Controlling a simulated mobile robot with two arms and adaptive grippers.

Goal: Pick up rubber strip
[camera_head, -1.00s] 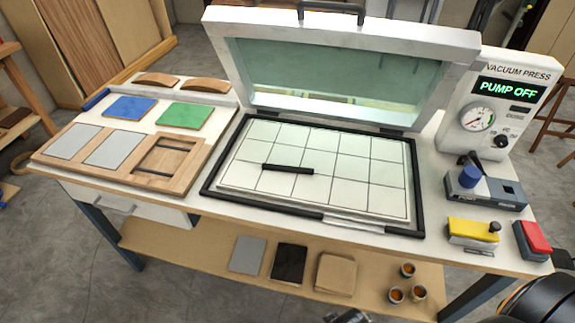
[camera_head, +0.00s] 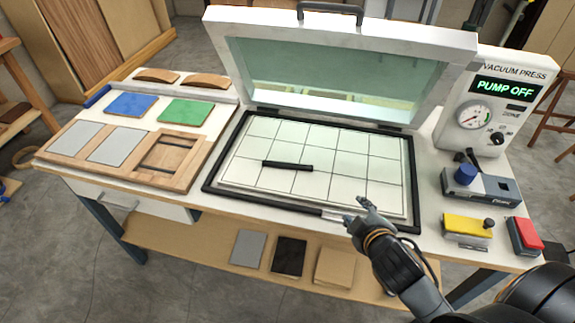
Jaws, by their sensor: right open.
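A short black rubber strip (camera_head: 287,166) lies flat on the white gridded bed (camera_head: 345,188) of the vacuum press, left of its middle. My right gripper (camera_head: 356,208) is open and empty over the bed's front edge, to the right of the strip and nearer to me, clear of it. The gripper partly hides the front rim, where the black edge seal (camera_head: 413,185) has a pale stretch. My left gripper is not in view.
The press lid (camera_head: 462,50) stands open behind the bed. At left, a wooden tray (camera_head: 190,178) holds grey, blue and green pads. A blue-knobbed device (camera_head: 490,188), yellow block (camera_head: 466,226) and red block (camera_head: 525,232) stand at right. The bed around the strip is clear.

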